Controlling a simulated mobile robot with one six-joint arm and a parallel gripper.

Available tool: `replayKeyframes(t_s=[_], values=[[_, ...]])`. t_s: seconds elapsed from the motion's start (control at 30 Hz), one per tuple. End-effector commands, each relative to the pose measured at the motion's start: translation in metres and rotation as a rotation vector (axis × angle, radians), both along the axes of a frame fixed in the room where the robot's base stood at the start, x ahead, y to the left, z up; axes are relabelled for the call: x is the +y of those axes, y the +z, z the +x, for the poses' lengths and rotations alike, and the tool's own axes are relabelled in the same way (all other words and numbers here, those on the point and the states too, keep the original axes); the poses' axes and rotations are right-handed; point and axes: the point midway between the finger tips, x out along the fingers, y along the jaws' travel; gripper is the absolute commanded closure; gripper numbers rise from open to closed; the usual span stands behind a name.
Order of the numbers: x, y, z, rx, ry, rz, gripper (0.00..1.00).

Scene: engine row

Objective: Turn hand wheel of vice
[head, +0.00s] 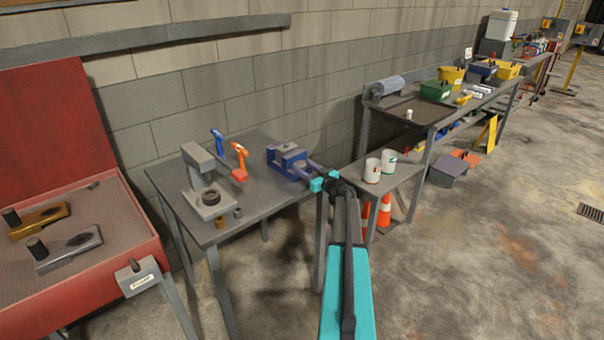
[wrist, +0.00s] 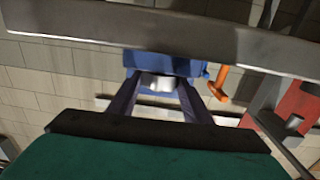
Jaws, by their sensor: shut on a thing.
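The blue vice (head: 288,158) sits at the right end of the small grey workbench (head: 262,190). Its bars run right toward my gripper (head: 324,183), whose teal fingers are at the bench's right edge. My gripper is shut at the vice's outer end, where the hand wheel is; the wheel is mostly hidden by the fingers. In the wrist view the blue vice body (wrist: 165,62) shows ahead, with dark bars leading to it. The teal and black part in the foreground is mine. The wheel's turn angle cannot be told.
An orange tool (head: 239,152) and a blue tool (head: 216,140) stand behind a grey press-like device (head: 205,183). Right of the vice, a lower shelf holds two white mugs (head: 372,170). An orange cone (head: 384,211) stands near my arm.

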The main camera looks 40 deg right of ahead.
Motion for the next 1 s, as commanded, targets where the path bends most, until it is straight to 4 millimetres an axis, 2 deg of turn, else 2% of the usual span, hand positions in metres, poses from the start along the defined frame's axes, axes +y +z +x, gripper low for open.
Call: replayKeyframes(t_s=[1.0], values=[[0.0022,0.0014,-0.0008,-0.005,-0.094,-0.001,0.78]])
